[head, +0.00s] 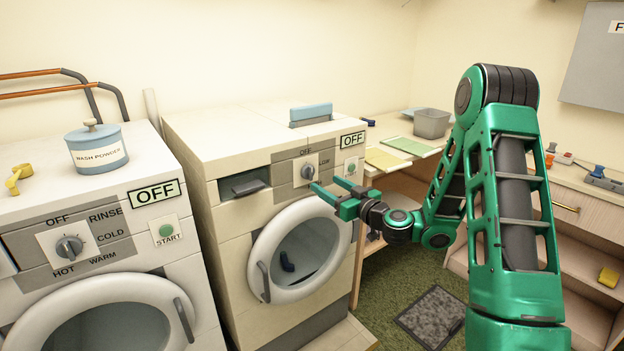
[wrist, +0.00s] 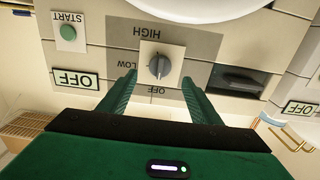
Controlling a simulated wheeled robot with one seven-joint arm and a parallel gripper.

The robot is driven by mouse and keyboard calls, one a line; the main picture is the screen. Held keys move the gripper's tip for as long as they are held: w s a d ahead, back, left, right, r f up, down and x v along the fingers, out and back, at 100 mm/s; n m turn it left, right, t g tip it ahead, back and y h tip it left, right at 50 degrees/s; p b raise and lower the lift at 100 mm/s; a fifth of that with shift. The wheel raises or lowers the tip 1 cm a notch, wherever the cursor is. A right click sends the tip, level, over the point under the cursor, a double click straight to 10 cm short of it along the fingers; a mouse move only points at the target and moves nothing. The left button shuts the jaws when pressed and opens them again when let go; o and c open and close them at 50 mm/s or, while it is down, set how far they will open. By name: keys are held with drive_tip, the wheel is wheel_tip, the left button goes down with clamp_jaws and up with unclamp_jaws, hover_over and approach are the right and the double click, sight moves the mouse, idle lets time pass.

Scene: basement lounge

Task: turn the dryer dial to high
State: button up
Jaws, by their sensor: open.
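The dryer (head: 240,160) is the right of two white machines in the head view. The dryer display (wrist: 75,79) reads OFF. My green gripper (head: 323,183) is open and empty in front of the panel. In the wrist view its fingers stand either side of the dial, apparently not touching it.
The washer (head: 100,200) with its own dial (head: 69,247) stands left of the dryer. The dryer's round door (head: 340,232) lies below the panel, and its START button (head: 351,166) is right of the dial. A counter with a grey bin (head: 431,123) stands at right.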

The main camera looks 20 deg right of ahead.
sight(312, 175)
drive_tip(key=x, duration=0.8)
drive_tip(key=shift+w+a, duration=0.1)
drive_tip(key=shift+w, duration=0.15)
drive_tip(key=c, duration=1)
